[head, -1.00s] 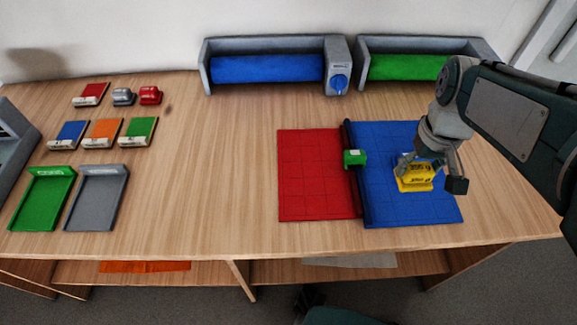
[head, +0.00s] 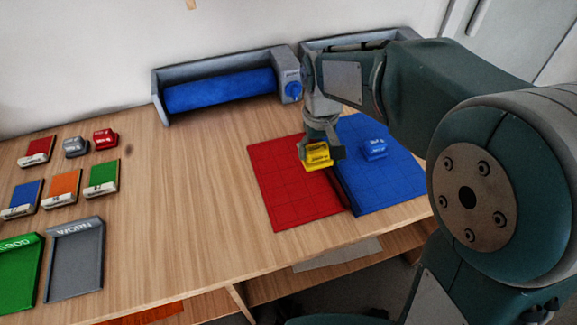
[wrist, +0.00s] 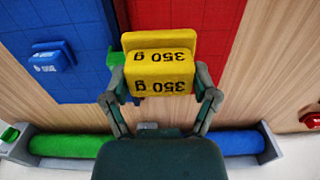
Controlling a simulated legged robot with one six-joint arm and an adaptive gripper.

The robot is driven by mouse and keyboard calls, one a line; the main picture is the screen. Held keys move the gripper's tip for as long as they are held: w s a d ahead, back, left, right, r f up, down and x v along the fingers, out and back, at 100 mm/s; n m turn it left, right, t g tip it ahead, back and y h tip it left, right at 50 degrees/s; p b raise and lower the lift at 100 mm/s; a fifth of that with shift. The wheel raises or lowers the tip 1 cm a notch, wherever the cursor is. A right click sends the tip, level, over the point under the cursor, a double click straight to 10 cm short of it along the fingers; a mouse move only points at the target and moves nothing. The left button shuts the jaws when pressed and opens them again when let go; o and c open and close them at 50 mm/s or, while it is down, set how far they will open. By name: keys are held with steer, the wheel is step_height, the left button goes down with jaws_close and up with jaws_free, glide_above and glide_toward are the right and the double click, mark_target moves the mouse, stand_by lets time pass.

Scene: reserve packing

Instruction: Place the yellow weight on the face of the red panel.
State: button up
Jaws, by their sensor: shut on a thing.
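My gripper (head: 320,152) is shut on the yellow weight (head: 317,159), with a finger on each side of it. In the wrist view the weight (wrist: 158,72) reads "350 g". In the head view it appears over the upper right part of the red panel (head: 285,195), near the dark ridge beside the blue panel (head: 385,190). It looks raised, but the exact gap below it cannot be told. The red panel (wrist: 195,14) shows behind the weight in the wrist view.
A blue weight (head: 374,149) sits on the blue panel. A blue roll (head: 220,90) in a grey holder stands at the back. Small coloured blocks, a green tray (head: 18,275) and a grey tray (head: 75,262) are at the left. The wood between is clear.

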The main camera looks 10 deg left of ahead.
glide_above(287, 175)
steer(key=f, duration=0.5)
steer(key=shift+s+d, duration=0.2)
steer(key=shift+d, duration=0.2)
steer(key=shift+w+a+f, duration=0.2)
steer(key=shift+f, duration=0.6)
step_height(287, 175, down, 3)
steer(key=shift+r, duration=0.15)
steer(key=shift+a+f, duration=0.2)
steer(key=shift+f, duration=0.05)
steer(key=shift+a, duration=0.15)
steer(key=o, duration=1.2)
steer(key=shift+c, duration=0.2)
steer(key=shift+d, duration=0.25)
steer(key=shift+a, duration=0.1)
